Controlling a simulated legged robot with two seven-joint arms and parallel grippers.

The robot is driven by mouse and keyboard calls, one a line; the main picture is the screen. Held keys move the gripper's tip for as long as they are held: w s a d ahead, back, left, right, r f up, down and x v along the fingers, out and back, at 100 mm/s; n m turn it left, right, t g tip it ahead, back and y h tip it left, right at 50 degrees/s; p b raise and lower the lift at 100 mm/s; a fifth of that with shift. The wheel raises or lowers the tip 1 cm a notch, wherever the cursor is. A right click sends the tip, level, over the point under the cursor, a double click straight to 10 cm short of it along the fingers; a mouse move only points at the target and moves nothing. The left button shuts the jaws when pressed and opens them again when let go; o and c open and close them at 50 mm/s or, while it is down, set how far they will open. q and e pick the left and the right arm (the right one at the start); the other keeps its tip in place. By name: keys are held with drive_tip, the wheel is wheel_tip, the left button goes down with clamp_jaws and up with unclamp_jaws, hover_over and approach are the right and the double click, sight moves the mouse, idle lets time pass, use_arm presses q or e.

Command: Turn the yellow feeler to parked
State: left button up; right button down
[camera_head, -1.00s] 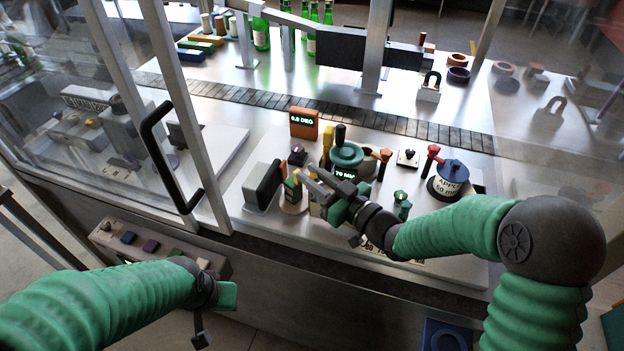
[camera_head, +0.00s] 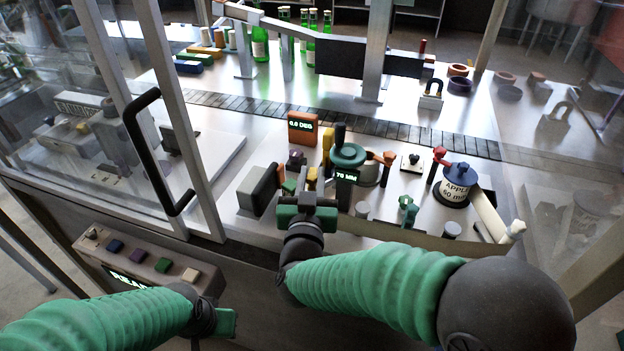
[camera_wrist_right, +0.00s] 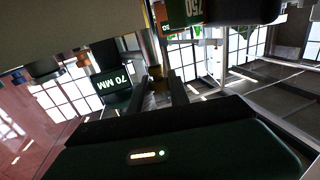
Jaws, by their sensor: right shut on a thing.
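A small yellow piece (camera_head: 312,178), which looks like the yellow feeler, stands at the front of the fixture, left of the green-topped 70 MM unit (camera_head: 347,156). My right gripper (camera_head: 309,196) is at this piece and largely hides its lower part. In the right wrist view the fingers close on a dark yellow block (camera_wrist_right: 157,78). Another yellow upright part (camera_head: 328,142) stands farther back, beside the 70 MM unit. My left gripper (camera_head: 222,322) is low at the front, away from the fixture; its jaw gap cannot be made out.
An orange display (camera_head: 302,128) is behind. A blue-topped pot (camera_head: 457,184) with a red-knobbed lever is at right. A button panel (camera_head: 150,262) is at front left. A door handle (camera_head: 155,150) juts out at left.

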drive_tip(key=shift+m+h, duration=0.6)
drive_tip(key=shift+h, duration=0.4)
drive_tip(key=shift+r, duration=0.1)
drive_tip(key=c, duration=1.2)
unclamp_jaws()
drive_tip(key=shift+a, duration=0.1)
